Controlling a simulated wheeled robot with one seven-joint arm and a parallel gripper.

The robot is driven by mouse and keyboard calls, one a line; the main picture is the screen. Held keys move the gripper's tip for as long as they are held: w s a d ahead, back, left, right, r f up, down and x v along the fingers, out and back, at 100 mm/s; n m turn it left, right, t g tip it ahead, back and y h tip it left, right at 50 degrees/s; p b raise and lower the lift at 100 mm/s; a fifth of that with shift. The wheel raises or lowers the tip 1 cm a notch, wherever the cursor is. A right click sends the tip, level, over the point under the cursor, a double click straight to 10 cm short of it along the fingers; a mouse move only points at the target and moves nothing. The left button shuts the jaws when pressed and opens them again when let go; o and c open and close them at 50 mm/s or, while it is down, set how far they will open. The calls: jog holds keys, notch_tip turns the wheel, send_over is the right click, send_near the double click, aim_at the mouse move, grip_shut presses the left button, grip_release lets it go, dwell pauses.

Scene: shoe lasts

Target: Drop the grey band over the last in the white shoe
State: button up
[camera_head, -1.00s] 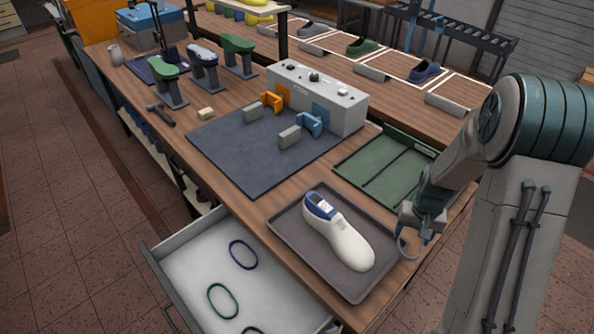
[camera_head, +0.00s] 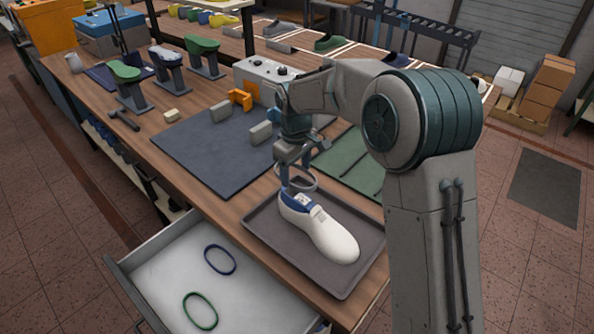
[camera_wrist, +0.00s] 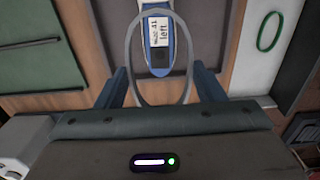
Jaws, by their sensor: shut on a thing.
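The white shoe (camera_head: 332,236) lies on a dark tray, with the blue last (camera_head: 297,202) standing up out of its opening. In the wrist view the last (camera_wrist: 160,60) shows its blue top and a white label reading "left". My gripper (camera_head: 289,181) is shut on the grey band (camera_head: 309,188), a thin ring held just above the top of the last. In the wrist view the band (camera_wrist: 128,45) hangs between my fingers and its outline surrounds the last's top. The head view shows a small gap or near contact; I cannot tell which.
The dark tray (camera_head: 263,237) sits at the table's front edge. An open white drawer (camera_head: 168,262) holds a blue band (camera_head: 206,256) and a green band (camera_head: 186,309). A grey control box (camera_head: 250,72), orange bracket (camera_head: 240,99) and dark mat (camera_head: 190,150) lie behind.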

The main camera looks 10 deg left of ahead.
aim_at(296, 195)
jog(key=shift+f+b, duration=2.25)
jog(key=shift+f, duration=1.4)
jog(key=shift+c, duration=0.3)
jog(key=o, duration=1.1)
jog(key=shift+f, duration=0.1)
notch_tip(296, 195, up, 14)
jog(key=shift+b, duration=0.45)
jog(key=shift+d, duration=0.1)
